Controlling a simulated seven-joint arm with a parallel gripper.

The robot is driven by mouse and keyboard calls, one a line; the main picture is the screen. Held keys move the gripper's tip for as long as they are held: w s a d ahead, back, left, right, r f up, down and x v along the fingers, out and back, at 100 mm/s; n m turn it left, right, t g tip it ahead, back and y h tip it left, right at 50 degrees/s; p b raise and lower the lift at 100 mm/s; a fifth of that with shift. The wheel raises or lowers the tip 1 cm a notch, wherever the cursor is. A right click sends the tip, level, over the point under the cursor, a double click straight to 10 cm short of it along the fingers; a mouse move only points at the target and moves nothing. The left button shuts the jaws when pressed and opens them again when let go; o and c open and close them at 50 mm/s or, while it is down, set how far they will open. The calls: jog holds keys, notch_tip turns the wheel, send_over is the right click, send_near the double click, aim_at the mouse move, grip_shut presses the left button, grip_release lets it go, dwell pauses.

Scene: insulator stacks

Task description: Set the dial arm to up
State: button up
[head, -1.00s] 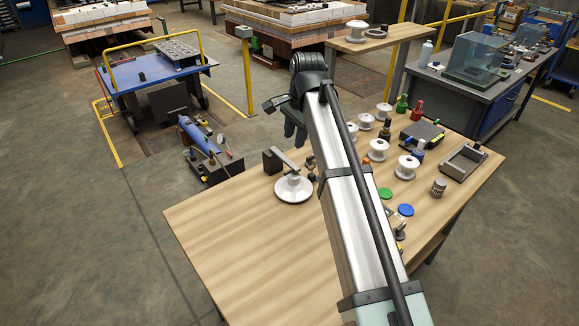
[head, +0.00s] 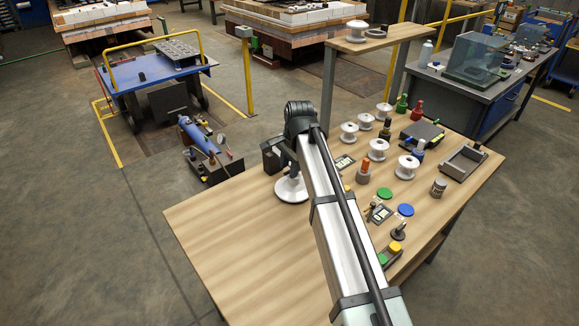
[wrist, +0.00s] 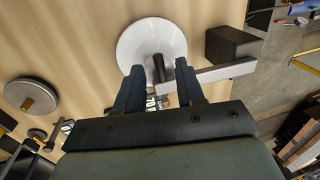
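A white round disc (wrist: 128,40) with a dark upright post (wrist: 158,68) at its middle lies on the table. A pale flat bar (wrist: 225,72), which looks like the dial arm, runs from near the post to the right in the wrist view, past a black block (wrist: 232,44). My gripper (wrist: 159,66) is open, its two dark blue fingers apart on either side of the post in that view. The right finger overlaps part of the bar. Contact cannot be told. In the head view the disc (head: 290,192) is partly hidden by my arm, and the bar is hidden.
White spools (head: 377,149), a green disc (head: 384,194), a blue disc (head: 405,210) and small parts stand right of my arm. A grey disc with a brown stud (wrist: 30,96) lies left in the wrist view. The front left of the wooden table (head: 235,235) is clear.

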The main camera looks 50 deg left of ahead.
jog(key=shift+f, duration=0.15)
grip_shut()
dwell(0.4)
